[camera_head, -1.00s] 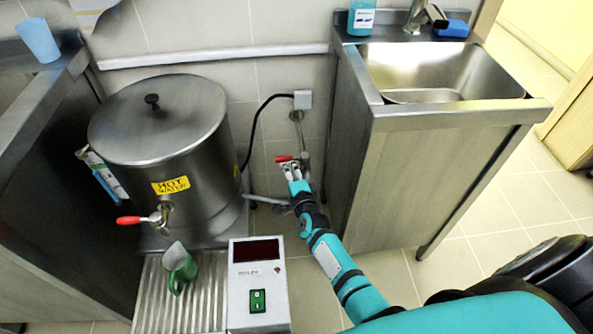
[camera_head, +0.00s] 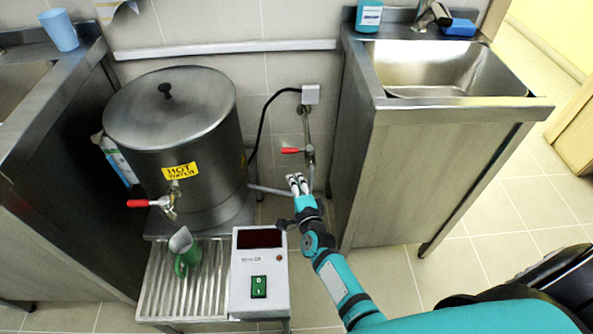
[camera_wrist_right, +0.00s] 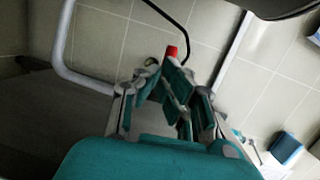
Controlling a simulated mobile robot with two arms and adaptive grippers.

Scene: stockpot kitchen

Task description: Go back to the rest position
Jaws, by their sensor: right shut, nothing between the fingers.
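My right gripper (camera_head: 298,184) is shut and empty, in front of the wall between the hot-water boiler and the sink cabinet. It stands a little below the red-handled valve (camera_head: 291,150) on the wall pipe and appears apart from it. In the right wrist view the gripper's fingers (camera_wrist_right: 175,85) are close together, with the red valve handle (camera_wrist_right: 172,51) visible beyond them. My right arm comes in from the lower right of the head view. My left gripper is not in view.
The steel boiler (camera_head: 172,120) with a red-handled tap (camera_head: 140,203) stands left. The sink cabinet (camera_head: 425,180) is close on the right.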

